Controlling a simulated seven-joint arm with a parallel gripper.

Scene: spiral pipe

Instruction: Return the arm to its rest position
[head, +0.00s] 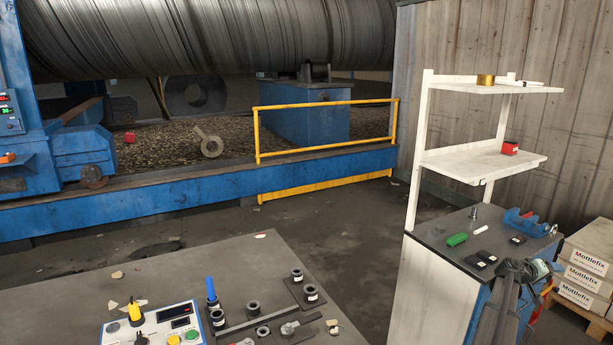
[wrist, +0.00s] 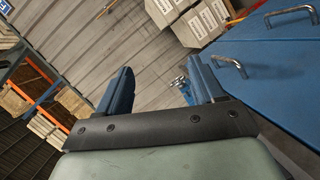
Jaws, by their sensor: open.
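In the wrist view my gripper (wrist: 160,82) has its two blue fingers spread apart, with nothing between them. Behind the fingers are the dark mounting bar and the pale green gripper body. In the head view my arm shows at the lower right, beside the front of the workbench (head: 433,232). My gripper's fingertips cannot be made out clearly there. The wrist camera is tilted and looks past the fingers to a corrugated wall and a blue cabinet front (wrist: 270,60) with metal handles.
White cartons (head: 583,268) are stacked on a pallet right of the arm. A grey table (head: 190,270) stands left, with open floor between.

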